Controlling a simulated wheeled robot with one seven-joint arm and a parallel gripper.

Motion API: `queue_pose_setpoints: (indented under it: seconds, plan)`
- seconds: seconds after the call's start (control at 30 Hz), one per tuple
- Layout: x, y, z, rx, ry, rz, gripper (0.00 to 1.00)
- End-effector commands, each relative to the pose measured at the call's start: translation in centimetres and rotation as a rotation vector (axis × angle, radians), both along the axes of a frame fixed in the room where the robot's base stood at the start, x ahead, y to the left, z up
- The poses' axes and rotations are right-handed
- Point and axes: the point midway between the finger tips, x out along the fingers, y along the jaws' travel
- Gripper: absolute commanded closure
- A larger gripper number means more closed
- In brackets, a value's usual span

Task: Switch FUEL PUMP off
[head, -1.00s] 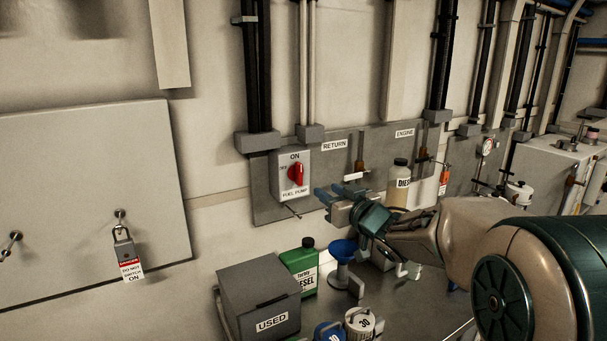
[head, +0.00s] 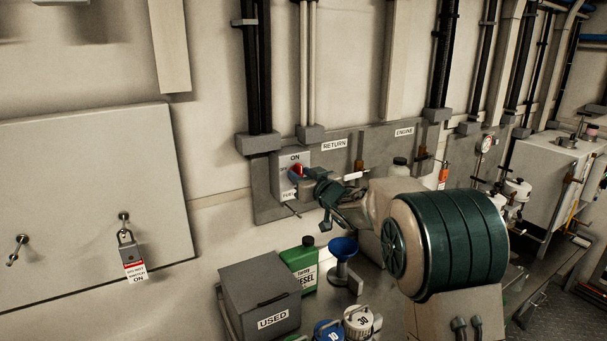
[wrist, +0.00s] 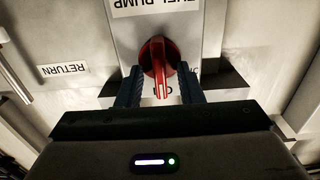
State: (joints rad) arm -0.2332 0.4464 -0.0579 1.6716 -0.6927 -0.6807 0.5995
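The FUEL PUMP switch is a pale grey box (head: 283,185) on the wall panel with a red rotary knob (head: 298,170). The wrist view shows it upside down. There the knob (wrist: 158,62) has its white-marked end toward the partly hidden ON label. The FUEL PUMP label is at the top edge. My gripper (wrist: 160,88) is open, with one dark blue finger on each side of the knob's handle. Whether the fingers touch it I cannot tell. In the head view my gripper (head: 317,183) reaches the box from the right and hides part of its face.
RETURN (head: 334,144) and ENGINE labels with valves are to the right on the same panel. A padlock with a tag (head: 128,245) hangs at left.

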Motion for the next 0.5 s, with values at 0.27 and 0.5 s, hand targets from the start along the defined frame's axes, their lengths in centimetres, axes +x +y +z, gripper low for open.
queue_pose_setpoints:
  seconds: [0.27, 0.5]
  plan:
    - [0.05, 0.00, 0.00, 0.000, 0.000, -0.001, 0.72]
    - [0.06, -0.38, 0.00, 0.000, 0.000, -0.002, 1.00]
